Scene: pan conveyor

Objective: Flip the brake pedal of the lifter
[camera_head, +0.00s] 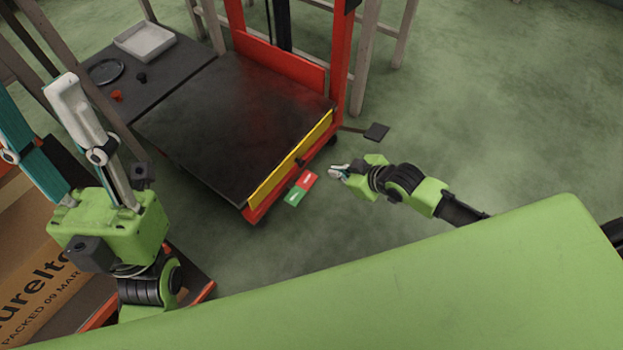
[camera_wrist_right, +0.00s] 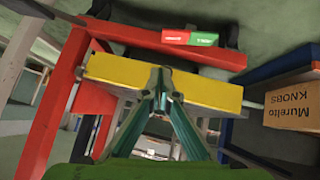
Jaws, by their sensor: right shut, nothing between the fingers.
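The red lifter (camera_head: 341,60) stands in the upper middle of the head view, with a dark platform (camera_head: 225,120) and a yellow front edge (camera_head: 290,160). The brake pedal (camera_head: 301,188), half red and half green, sticks out low at its front. The pedal also shows in the right wrist view (camera_wrist_right: 190,38), above the yellow edge (camera_wrist_right: 215,92). My right gripper (camera_head: 336,172) is just right of the pedal, apart from it in the head view. Its fingertips (camera_wrist_right: 160,72) meet with nothing between them. My left gripper (camera_head: 35,100) is at the far left with its fingers spread, away from the lifter.
A black foot plate (camera_head: 376,131) on a bar extends right of the lifter. A dark table (camera_head: 170,75) behind holds a white tray (camera_head: 145,40), a black plate (camera_head: 105,72) and small cups. A cardboard box (camera_head: 40,290) is lower left. The green floor right is clear.

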